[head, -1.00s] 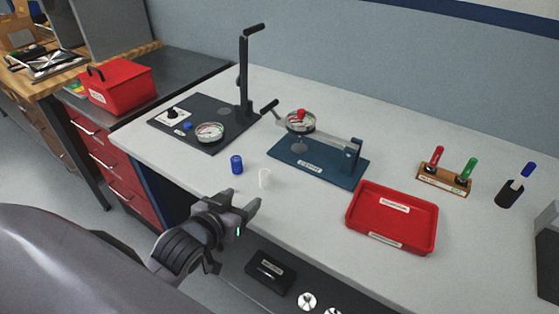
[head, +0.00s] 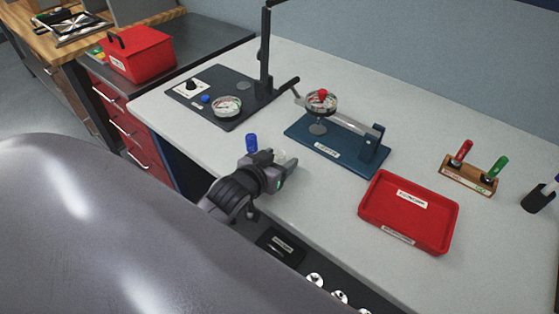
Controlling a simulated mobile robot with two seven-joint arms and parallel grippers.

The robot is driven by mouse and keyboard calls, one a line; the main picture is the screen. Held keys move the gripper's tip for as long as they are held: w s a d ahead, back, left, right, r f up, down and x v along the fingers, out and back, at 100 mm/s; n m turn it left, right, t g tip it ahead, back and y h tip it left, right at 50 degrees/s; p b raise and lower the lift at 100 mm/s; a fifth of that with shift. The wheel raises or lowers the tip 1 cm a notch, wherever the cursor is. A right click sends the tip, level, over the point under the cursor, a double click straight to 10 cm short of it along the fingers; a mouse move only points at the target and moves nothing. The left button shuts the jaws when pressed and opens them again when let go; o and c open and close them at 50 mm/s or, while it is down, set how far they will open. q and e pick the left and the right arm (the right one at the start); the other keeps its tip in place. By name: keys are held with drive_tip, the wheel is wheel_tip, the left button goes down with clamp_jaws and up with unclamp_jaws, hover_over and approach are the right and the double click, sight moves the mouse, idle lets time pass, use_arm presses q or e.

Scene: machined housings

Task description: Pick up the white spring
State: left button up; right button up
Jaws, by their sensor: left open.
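The white spring (head: 280,155) stands on the grey bench top, right of a small blue cylinder (head: 251,143) that may be another spring. My left gripper (head: 279,162) is open at the white spring, with its fingertips around or just in front of it. The gripper hides the lower part of the spring, so I cannot tell whether the fingers touch it. My right gripper is not in view.
A blue fixture (head: 335,148) with a dial stands behind the spring. A black press stand (head: 232,115) is at the back left. A red tray (head: 408,215) lies to the right, with a wooden rack (head: 468,181) beyond it. The bench's front edge is close under my left arm.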

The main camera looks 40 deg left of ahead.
use_arm(q)
drive_tip(key=shift+w+f, duration=0.15)
drive_tip(key=shift+w, duration=0.25)
drive_tip(key=c, duration=1)
drive_tip(key=shift+c, duration=0.2)
wheel_tip(320, 180, up, 20)
